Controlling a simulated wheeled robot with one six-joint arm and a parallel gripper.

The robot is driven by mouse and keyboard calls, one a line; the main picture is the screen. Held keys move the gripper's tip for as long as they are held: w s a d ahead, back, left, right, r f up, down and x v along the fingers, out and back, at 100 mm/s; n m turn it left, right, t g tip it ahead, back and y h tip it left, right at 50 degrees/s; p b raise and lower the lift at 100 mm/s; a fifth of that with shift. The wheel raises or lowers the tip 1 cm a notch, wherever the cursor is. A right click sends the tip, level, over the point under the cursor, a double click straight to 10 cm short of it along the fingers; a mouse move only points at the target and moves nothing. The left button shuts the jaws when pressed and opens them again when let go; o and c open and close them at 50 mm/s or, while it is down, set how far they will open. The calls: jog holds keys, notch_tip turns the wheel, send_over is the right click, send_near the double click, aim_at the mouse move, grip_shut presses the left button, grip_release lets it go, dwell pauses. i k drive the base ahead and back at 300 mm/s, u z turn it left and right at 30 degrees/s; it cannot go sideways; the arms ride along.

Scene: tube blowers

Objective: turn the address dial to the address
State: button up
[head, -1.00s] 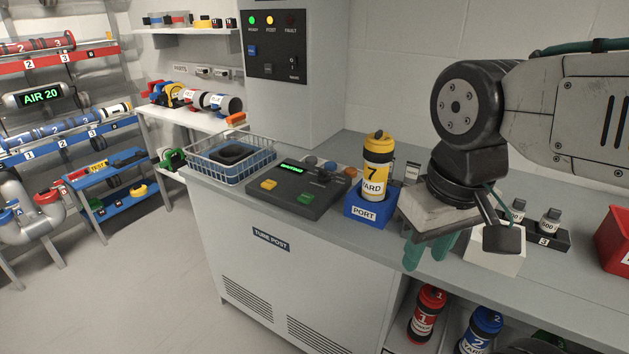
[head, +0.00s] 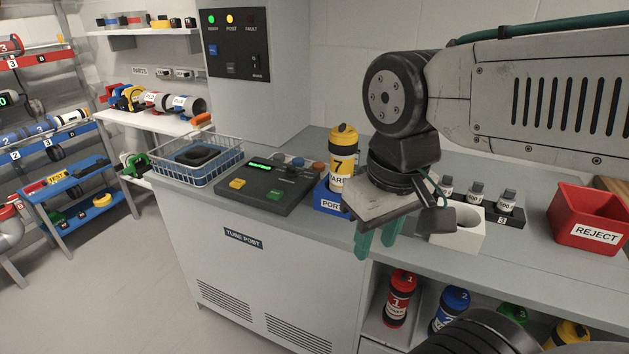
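The dark control console (head: 262,199) sits on the counter, with a lit green display (head: 263,165) whose text is too small to read. A dark knob-like part (head: 291,172) is right of the display; I cannot tell for sure that it is the address dial, nor its setting.
A wire basket (head: 190,166) is left of the console. A white block (head: 457,234), small bottles and a red REJECT bin (head: 588,217) are to the right.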

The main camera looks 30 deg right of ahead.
aim_at(291, 172)
jog(key=u, duration=1.95)
jog(key=i, duration=1.15)
jog(key=z, duration=3.35)
jog(key=k, duration=0.4)
jog(key=u, duration=1.15)
jog(key=i, duration=0.6)
jog(key=u, duration=0.25)
